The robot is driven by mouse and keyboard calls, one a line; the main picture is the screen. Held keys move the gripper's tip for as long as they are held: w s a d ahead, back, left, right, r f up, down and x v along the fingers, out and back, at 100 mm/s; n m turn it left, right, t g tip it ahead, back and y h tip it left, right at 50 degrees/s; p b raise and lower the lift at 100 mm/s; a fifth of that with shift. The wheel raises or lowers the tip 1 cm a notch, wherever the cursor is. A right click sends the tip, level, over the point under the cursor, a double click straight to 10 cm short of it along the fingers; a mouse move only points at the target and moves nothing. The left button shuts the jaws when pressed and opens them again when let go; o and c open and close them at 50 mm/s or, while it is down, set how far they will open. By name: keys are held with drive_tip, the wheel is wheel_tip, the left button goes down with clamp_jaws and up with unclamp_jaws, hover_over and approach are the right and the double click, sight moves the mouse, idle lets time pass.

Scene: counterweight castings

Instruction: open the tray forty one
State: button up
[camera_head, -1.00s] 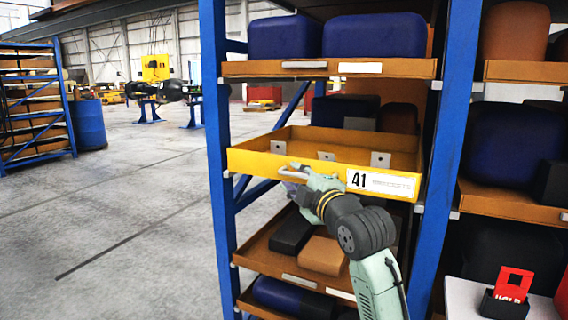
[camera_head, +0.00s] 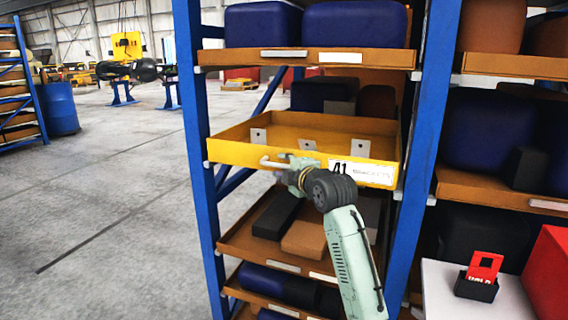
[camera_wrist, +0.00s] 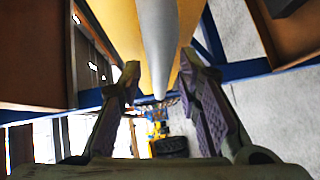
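Tray forty one (camera_head: 232,153) is the yellow tray in the middle of the blue rack, with a white "41" label on its front. I see down into it, with small pale tabs along the inside of its front. I cannot tell how far it stands out. Its pale bar handle (camera_head: 271,163) is at the front left. My gripper (camera_head: 287,164) is at this handle. In the wrist view the grey handle (camera_wrist: 160,45) runs between my two fingers (camera_wrist: 160,75), with a narrow gap on each side, so the gripper looks open around it.
Trays with dark blocks lie above and below (camera_head: 300,265). The rack's blue posts (camera_head: 193,130) flank the tray. At lower right a white table (camera_head: 440,285) bears a small red sign (camera_head: 485,266) and a red box (camera_head: 550,270).

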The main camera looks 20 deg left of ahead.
drive_tip(key=shift+w+a, duration=0.1)
drive_tip(key=shift+c, duration=0.2)
clamp_jaws()
idle(0.7)
